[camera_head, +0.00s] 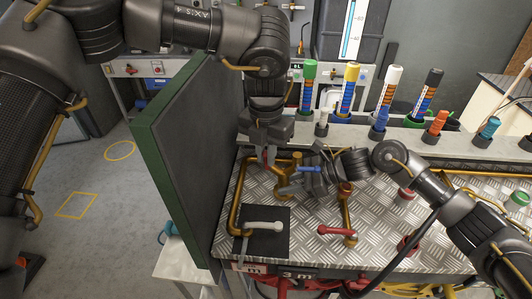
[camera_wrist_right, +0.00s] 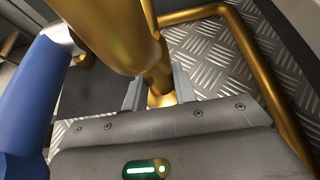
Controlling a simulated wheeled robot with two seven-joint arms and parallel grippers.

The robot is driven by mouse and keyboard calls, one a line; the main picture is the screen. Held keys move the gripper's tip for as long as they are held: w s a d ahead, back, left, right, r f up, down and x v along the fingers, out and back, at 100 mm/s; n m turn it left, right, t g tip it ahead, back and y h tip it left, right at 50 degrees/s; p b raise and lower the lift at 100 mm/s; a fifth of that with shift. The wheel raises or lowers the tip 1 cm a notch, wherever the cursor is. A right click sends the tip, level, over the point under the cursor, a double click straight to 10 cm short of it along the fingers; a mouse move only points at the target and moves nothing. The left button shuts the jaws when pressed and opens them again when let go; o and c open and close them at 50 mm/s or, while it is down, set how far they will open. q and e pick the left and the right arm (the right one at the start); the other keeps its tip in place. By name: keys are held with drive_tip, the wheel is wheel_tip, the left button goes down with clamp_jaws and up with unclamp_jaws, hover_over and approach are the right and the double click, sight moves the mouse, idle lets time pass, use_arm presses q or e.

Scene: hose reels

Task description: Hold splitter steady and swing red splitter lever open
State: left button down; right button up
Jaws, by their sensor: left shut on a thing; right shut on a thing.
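The brass splitter (camera_head: 284,163) stands on the metal tread-plate bench, with brass pipe around it. My left gripper (camera_head: 268,150) comes down from above and is shut on the red splitter lever (camera_head: 266,158), of which only a little red shows between the fingers. My right gripper (camera_head: 281,188) reaches in from the right and is shut on the splitter's brass body. In the right wrist view its fingers (camera_wrist_right: 160,93) sit on both sides of a brass neck (camera_wrist_right: 159,82). A blue lever (camera_head: 309,169) is beside the splitter and shows large in the right wrist view (camera_wrist_right: 30,95).
A grey-handled valve (camera_head: 264,226) and a red-handled valve (camera_head: 337,232) stand nearer the bench front. A green-edged dark panel (camera_head: 180,150) rises along the bench's left side. Several coloured nozzles (camera_head: 349,90) stand in a row behind.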

use_arm(q)
drive_tip(key=shift+d+y, duration=0.5)
drive_tip(key=shift+y, duration=0.7)
drive_tip(key=shift+d+y, duration=0.5)
drive_tip(key=shift+y, duration=0.7)
drive_tip(key=c, duration=1.3)
unclamp_jaws()
drive_tip(key=shift+o, duration=0.2)
drive_tip(key=shift+w, duration=0.1)
